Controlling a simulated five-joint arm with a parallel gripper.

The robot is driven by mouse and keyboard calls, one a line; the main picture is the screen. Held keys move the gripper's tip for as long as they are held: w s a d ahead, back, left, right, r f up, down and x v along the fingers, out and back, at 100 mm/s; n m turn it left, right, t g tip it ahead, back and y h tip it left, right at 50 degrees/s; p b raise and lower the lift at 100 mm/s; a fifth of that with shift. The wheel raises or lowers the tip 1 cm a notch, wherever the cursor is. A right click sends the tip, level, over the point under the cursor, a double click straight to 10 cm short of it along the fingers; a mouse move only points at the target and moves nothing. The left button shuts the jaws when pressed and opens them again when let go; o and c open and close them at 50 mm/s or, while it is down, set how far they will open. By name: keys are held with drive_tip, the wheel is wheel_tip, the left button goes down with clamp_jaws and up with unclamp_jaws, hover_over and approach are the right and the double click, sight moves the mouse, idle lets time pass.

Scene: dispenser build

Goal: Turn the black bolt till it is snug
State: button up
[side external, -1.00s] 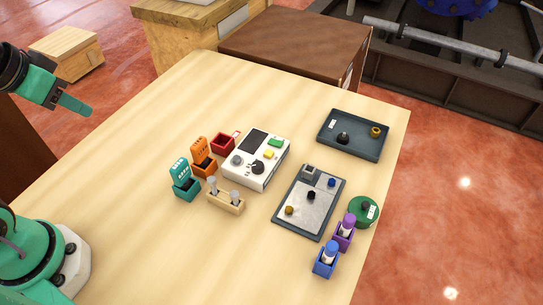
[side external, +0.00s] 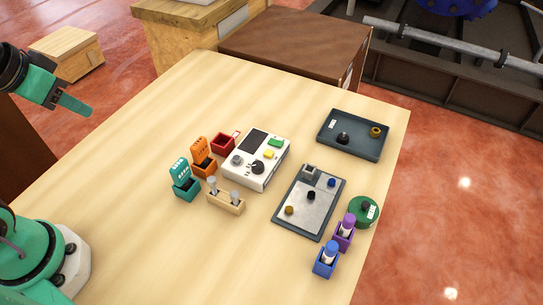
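A small black bolt (side external: 311,195) stands near the middle of a light grey plate in a dark grey tray (side external: 296,233). A brass-coloured bolt (side external: 289,210) and a blue bolt (side external: 332,183) are on the same plate. Whether the black bolt is seated is too small to tell. Another dark knob-like piece (side external: 343,138) sits in a second tray (side external: 330,121) at the back right. My gripper (side external: 75,104) is at the far left, high and well away from the bolts. Its teal finger shows, but whether it is open or shut cannot be seen.
A white device (side external: 268,145) with knobs and buttons stands mid-table. Teal (side external: 185,188), orange (side external: 204,163), red (side external: 222,144), purple (side external: 343,240) and blue (side external: 325,264) holders, a wooden stand (side external: 225,201) and a green round piece (side external: 362,205) surround it. The table's left and front are clear.

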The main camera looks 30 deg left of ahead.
drive_tip(key=w+d+n+g+h, duration=0.1)
drive_tip(key=w+d+g, duration=0.2)
drive_tip(key=w+d, duration=1.4)
drive_tip(key=d+f+g, duration=0.1)
drive_tip(key=d+f, duration=0.4)
drive_tip(key=d, duration=0.2)
drive_tip(key=w+d+f+n, duration=0.1)
drive_tip(key=d+f, duration=0.4)
drive_tip(key=d, duration=0.3)
drive_tip(key=w+d+f+g+y, duration=0.1)
drive_tip(key=d+f, duration=0.4)
drive_tip(key=d, duration=0.2)
drive_tip(key=shift+d+f+g, duration=0.1)
drive_tip(key=shift+d+g, duration=0.15)
drive_tip(key=shift+g, duration=0.05)
